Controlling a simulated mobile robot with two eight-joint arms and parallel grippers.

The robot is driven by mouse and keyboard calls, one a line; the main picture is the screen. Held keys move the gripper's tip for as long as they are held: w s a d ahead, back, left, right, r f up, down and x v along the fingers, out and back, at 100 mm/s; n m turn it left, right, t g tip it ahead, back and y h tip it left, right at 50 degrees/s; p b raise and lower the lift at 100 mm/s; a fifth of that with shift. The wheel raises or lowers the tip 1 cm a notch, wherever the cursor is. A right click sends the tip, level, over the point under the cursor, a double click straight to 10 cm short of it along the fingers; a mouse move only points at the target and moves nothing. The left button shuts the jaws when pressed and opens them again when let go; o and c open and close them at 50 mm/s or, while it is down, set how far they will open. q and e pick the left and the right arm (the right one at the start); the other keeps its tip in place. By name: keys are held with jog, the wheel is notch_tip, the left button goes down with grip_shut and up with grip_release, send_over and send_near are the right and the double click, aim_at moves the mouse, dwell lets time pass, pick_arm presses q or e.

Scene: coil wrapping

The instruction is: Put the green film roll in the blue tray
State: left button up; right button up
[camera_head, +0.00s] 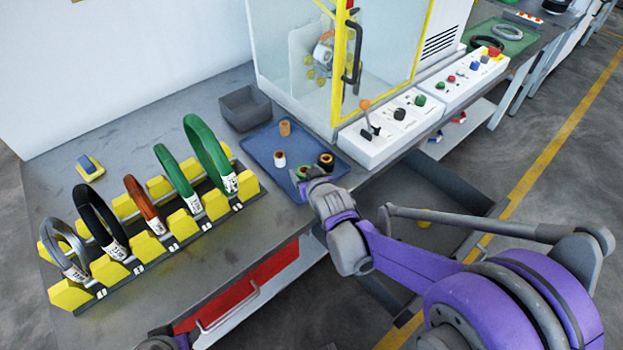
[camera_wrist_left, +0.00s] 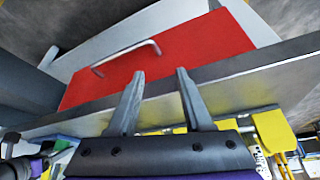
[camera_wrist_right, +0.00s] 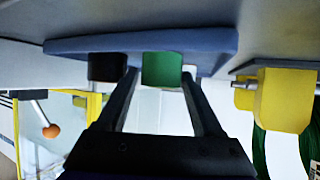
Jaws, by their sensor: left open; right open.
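The green film roll (camera_wrist_right: 162,67) is between the open fingers of my right gripper (camera_wrist_right: 160,80) in the right wrist view, upright and against the blue tray (camera_wrist_right: 210,45). In the head view my right gripper (camera_head: 312,175) is at the near right part of the blue tray (camera_head: 256,142), mostly covering the roll; only a bit of green (camera_head: 302,172) shows. Whether the fingers touch the roll cannot be told. My left gripper (camera_wrist_left: 160,80) is open and empty, near the bench front by a red drawer.
A grey bin (camera_head: 245,108) stands behind. A yellow-block rack (camera_head: 155,235) with several coils is left. The glass-doored machine (camera_head: 350,60) and control boxes (camera_head: 400,118) are close right.

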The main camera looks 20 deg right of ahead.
jog(key=p+v, duration=0.2)
jog(key=v, duration=0.9)
jog(key=s+f+g, duration=0.2)
jog(key=s+g, duration=0.1)
jog(key=s, duration=0.7)
jog(key=s+f+g, duration=0.3)
jog(key=s+g, duration=0.1)
jog(key=s, duration=0.6)
jog(key=shift+a, duration=0.45)
jog(key=shift+d+f, duration=0.1)
